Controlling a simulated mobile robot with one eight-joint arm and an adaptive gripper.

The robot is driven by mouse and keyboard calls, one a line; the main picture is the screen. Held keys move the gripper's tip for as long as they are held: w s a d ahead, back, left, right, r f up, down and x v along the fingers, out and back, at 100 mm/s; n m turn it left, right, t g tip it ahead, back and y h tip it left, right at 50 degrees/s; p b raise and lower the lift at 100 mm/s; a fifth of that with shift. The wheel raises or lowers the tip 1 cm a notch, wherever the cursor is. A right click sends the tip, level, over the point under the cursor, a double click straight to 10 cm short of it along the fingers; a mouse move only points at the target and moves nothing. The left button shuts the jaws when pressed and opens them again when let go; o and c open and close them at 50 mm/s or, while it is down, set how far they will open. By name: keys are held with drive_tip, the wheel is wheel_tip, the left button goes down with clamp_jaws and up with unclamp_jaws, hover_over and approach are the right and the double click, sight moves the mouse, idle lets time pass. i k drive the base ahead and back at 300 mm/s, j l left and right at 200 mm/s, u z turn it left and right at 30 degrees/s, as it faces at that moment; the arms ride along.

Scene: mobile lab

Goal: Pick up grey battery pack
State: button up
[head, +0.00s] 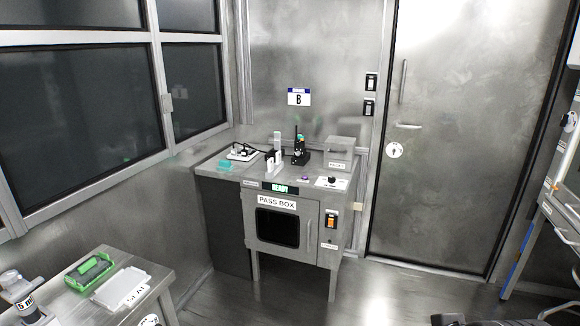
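I cannot pick out a grey battery pack for sure in the head view. A green holder (91,269) with a dark-topped item in it lies on the near table at the lower left; the item is too small to name. Small white upright items (275,157) and a black device (300,152) stand on the bench over the pass box. Dark parts show at the bottom right edge, cut off by the frame. No gripper fingers can be made out.
The pass box (282,203) has a dark window and a lit READY sign. A grey box (341,147) sits on its bench top (233,177). The near table also holds a white plate (121,289) and a bottle (19,291). A metal door (455,190) stands right; floor between is clear.

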sight(277, 135)
drive_tip(key=i+j, duration=0.35)
drive_tip(key=j, duration=0.15)
drive_tip(key=i+j, duration=0.3)
drive_tip(key=j, duration=0.2)
drive_tip(key=i+j, duration=0.7)
drive_tip(key=j, duration=0.25)
drive_tip(key=i+l, duration=0.2)
drive_tip(key=i, duration=0.2)
drive_tip(key=i+l+z, duration=0.1)
drive_tip(key=i+l, duration=0.15)
drive_tip(key=i, duration=0.15)
drive_tip(key=i+l, duration=0.15)
drive_tip(key=i, duration=0.3)
drive_tip(key=i+j, duration=0.45)
drive_tip(key=i, duration=0.2)
drive_tip(key=i+j+z, duration=0.1)
drive_tip(key=i+j, duration=0.35)
drive_tip(key=i, duration=0.15)
